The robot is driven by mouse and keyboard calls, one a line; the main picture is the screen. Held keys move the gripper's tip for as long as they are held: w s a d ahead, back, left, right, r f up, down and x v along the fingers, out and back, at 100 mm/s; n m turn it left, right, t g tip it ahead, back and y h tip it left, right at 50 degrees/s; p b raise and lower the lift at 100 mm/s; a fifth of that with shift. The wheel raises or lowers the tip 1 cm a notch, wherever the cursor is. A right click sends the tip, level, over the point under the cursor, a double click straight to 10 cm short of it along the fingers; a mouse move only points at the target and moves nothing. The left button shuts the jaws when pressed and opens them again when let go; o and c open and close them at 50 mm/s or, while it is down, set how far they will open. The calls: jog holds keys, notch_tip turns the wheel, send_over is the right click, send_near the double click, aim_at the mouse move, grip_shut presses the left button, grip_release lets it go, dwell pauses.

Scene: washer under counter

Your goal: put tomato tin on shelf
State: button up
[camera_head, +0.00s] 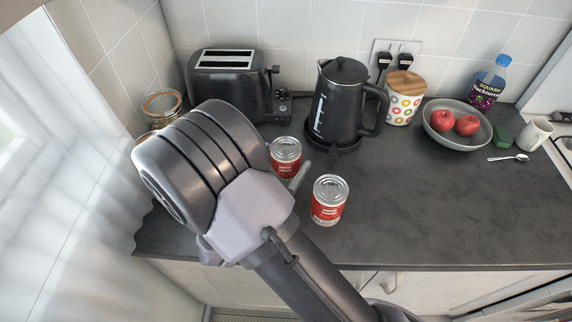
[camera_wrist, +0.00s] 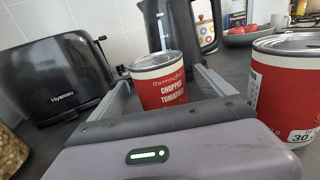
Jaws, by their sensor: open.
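One red and white tomato tin (camera_head: 286,159) stands upright on the dark counter, just beyond my gripper. In the wrist view this tin (camera_wrist: 160,88) reads "chopped tomatoes" and shows between the two open fingers. My gripper (camera_wrist: 163,76) is open and low over the counter; I cannot tell whether a finger touches the tin. In the head view my arm hides most of the gripper, and one grey finger (camera_head: 300,177) shows between the tins. A second red tin (camera_head: 329,201) stands upright to the right, nearer the counter's front edge; it is large at the right in the wrist view (camera_wrist: 284,92). No shelf is clearly visible.
A black toaster (camera_head: 229,84) and black kettle (camera_head: 342,102) stand behind the tins. A glass jar (camera_head: 163,105) is at the left. A patterned canister (camera_head: 404,99), fruit bowl (camera_head: 456,136), bottle (camera_head: 489,83) and white mug (camera_head: 536,133) are right. The counter's right front is clear.

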jog(key=shift+x, duration=0.95)
jog(key=shift+s, duration=0.1)
jog(key=shift+c, duration=0.2)
grip_shut()
